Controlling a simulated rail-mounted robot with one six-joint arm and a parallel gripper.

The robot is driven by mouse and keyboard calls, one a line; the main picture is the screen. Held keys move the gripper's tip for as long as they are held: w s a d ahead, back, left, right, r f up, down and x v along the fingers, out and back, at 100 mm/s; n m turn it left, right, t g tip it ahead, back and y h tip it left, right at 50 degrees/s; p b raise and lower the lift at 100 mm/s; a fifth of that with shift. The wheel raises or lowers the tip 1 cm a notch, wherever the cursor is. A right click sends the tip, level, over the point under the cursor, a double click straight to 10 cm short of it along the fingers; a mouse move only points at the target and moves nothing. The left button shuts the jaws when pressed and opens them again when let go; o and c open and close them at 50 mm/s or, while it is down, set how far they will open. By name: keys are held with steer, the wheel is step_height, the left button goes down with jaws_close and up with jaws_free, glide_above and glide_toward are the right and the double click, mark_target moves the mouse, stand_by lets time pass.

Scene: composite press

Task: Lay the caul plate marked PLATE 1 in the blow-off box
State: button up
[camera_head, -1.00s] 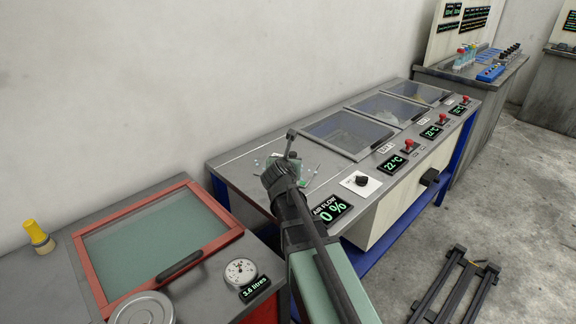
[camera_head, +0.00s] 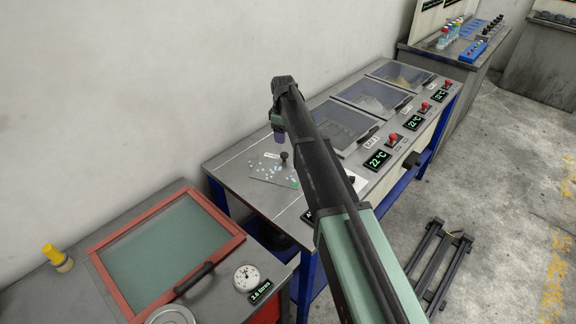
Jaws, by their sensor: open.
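A thin grey plate (camera_head: 265,175) with pale blue and green specks lies flat on the bench top, left of the covered bays. A small white tag stands at its back edge, too small to read, so I cannot confirm it says PLATE 1. A dark knob (camera_head: 284,158) stands up at the plate. My gripper (camera_head: 280,139) hangs above the back of the plate, apart from it, open and seemingly empty. My forearm hides the right part of the bench. A box with a red-framed glass lid (camera_head: 222,251) stands at front left, lid shut; no name on it is readable.
A yellow-capped item (camera_head: 57,258), a dial (camera_head: 246,278) and a round metal lid (camera_head: 171,315) surround the red-framed box. A dark frame (camera_head: 440,265) lies on the floor.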

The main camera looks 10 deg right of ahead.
mark_target(284, 154)
step_height(284, 154, down, 11)
steer(key=b, duration=1)
steer(key=shift+d+b, duration=0.1)
steer(key=shift+b, duration=0.25)
steer(key=shift+r, duration=0.2)
jaws_close()
steer(key=shift+p, duration=0.3)
step_height(284, 154, up, 20)
steer(key=p, duration=2)
